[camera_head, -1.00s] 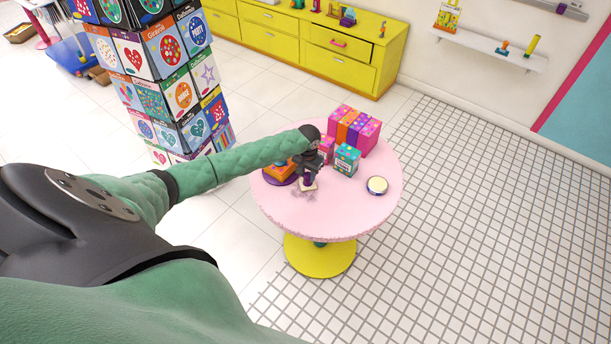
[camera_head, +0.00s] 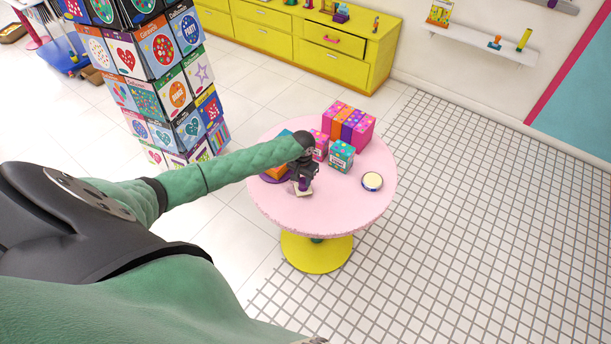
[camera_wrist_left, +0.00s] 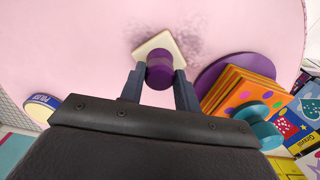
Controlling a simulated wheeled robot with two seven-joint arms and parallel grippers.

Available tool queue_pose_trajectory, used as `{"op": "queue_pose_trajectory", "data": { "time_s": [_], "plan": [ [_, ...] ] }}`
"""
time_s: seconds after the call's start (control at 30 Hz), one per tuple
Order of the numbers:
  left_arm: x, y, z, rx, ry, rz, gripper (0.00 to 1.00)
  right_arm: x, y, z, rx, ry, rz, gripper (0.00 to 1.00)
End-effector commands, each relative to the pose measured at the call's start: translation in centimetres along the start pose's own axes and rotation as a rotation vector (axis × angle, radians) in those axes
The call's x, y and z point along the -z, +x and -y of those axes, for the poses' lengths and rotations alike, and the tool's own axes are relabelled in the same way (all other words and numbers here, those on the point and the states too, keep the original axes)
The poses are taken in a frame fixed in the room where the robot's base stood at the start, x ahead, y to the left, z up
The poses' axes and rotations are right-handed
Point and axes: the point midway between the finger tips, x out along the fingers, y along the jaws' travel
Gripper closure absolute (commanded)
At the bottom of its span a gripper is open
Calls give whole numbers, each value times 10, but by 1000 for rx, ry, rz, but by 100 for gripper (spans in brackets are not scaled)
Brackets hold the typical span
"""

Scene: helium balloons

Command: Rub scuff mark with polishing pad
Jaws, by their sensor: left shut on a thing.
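The polishing pad (camera_wrist_left: 158,44) has a cream square base and a purple knob handle. My left gripper (camera_wrist_left: 160,82) is shut on the knob. In the head view the pad (camera_head: 302,189) is at the round pink table's left part, low at its top, below my left gripper (camera_head: 303,183). The scuff mark (camera_wrist_left: 185,37) is a faint grey smudge on the pink table. In the wrist view the pad overlaps its left part, and grey shows to the right of the pad. I cannot tell whether the pad touches the surface. My right gripper is not in view.
On the pink table (camera_head: 330,214) stand a striped gift box (camera_head: 349,124), a teal box (camera_head: 341,156), a round polish tin (camera_head: 372,181) and an orange stack on a purple disc (camera_wrist_left: 226,75). A card rack (camera_head: 165,85) stands left. The table's front is clear.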

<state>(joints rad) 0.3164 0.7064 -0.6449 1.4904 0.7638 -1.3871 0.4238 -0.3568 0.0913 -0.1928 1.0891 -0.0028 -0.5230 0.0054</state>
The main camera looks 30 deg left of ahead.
Motion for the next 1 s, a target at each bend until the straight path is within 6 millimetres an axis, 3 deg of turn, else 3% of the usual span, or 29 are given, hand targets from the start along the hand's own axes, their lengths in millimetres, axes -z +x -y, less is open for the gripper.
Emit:
{"op": "queue_pose_trajectory", "data": {
  "time_s": [0.7,1.0],
  "plan": [
    [-42,3,3,1,1,9,86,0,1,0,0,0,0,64],
    [-51,2,4,1,1,8,86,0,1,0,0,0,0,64]
  ]
}}
